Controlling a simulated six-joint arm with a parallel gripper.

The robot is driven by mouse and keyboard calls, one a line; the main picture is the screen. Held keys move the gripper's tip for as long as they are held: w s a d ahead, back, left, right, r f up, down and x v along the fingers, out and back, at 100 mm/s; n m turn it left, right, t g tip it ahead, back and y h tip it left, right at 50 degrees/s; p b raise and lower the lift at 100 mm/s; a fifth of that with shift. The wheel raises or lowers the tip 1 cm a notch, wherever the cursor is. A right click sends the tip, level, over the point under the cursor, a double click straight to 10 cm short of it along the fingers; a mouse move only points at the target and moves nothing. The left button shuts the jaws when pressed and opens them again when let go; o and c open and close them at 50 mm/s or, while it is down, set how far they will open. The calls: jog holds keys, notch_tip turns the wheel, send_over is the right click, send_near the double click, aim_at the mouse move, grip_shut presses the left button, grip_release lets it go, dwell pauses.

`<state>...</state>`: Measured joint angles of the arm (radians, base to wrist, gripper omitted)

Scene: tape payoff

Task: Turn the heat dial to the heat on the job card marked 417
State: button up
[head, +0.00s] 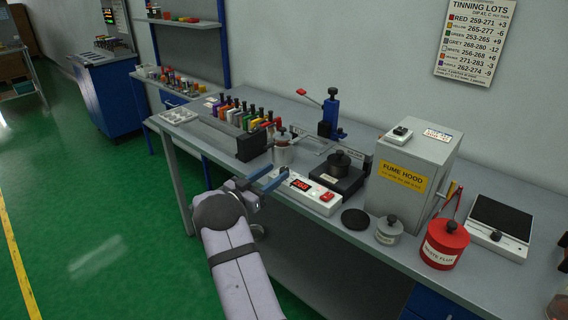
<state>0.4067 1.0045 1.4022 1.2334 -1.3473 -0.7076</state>
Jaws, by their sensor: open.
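The white control box (318,196) lies near the front edge of the bench, with a lit red number display (300,184) whose digits are too small to read surely, and a red switch (327,197). My gripper (279,172) is open, its two blue fingers at the left end of this box. The heat dial is not clearly visible; the fingers cover that end, and I cannot tell whether they touch it. No card legibly marked 417 shows. A wall chart (475,38) headed "Tinning Lots" lists colours with number ranges.
A metal pot (283,150) stands just behind my fingers, and a rack (250,147) of coloured-handled items is behind left. A black-topped unit (336,182), fume hood (415,170), grey canister (388,231) and red waste-flux can (445,244) stand to the right.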

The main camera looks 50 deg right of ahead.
aim_at(284, 169)
jog(key=shift+s+a+n+t+p, duration=0.4)
jog(key=shift+a+n+t+p, duration=0.2)
jog(key=shift+t, duration=0.2)
jog(key=shift+s+a+f+n+t+y, duration=0.2)
jog(key=shift+a+f+n+t+y, duration=0.2)
jog(key=shift+a+t, duration=0.1)
jog(key=shift+d, duration=0.1)
jog(key=shift+w+d+p, duration=0.25)
jog(key=shift+d+p, duration=0.25)
jog(key=shift+d, duration=1.3)
jog(key=shift+w+d+p, duration=0.2)
jog(key=shift+d+p, duration=0.25)
jog(key=shift+d, duration=1.3)
jog(key=shift+f, duration=0.1)
jog(key=c, duration=1)
